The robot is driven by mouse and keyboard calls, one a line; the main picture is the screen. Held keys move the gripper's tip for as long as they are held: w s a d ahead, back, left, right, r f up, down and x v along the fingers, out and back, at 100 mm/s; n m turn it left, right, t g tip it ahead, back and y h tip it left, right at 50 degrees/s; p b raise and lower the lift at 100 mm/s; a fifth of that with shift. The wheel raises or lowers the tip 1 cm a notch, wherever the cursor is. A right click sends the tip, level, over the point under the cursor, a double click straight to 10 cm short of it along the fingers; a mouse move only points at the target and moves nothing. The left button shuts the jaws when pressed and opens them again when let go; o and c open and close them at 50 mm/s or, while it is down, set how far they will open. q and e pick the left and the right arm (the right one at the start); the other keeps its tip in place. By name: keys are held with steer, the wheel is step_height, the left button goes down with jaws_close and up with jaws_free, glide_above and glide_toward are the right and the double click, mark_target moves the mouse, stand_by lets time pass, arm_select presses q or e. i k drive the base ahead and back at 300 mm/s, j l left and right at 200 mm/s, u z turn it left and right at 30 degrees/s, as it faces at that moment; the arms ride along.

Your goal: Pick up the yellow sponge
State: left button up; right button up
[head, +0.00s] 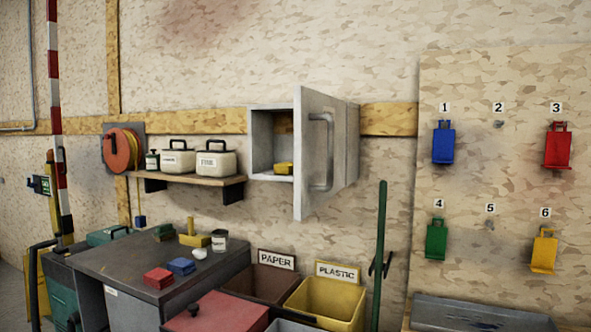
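A small yellow block that looks like the sponge (284,168) lies on the floor of the grey wall cabinet (262,142), near its front edge. The cabinet door (312,155) stands open, swung outward on the right, with a curved grey handle (322,152). Another yellow object (195,240), with an upright part, sits on the dark workbench (135,260) below. Neither of my grippers is in the head view.
A shelf (195,178) left of the cabinet holds white canisters (215,162). Below stand the paper bin (272,284), the yellow plastic bin (330,303) and a red-topped box (215,312). A green pole (380,250) rises right of the bins. Coloured holders hang on the right panel (500,190).

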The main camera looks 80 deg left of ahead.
mark_target(286, 168)
steer(key=u, duration=2.55)
steer(key=j+z, duration=0.15)
steer(key=z, duration=0.2)
steer(key=j+z, duration=0.15)
steer(key=z, duration=0.25)
steer(key=j+z, duration=0.15)
steer(key=z, duration=0.2)
steer(key=k+j+z, duration=0.1)
steer(key=j+z, duration=0.35)
steer(key=j, duration=0.3)
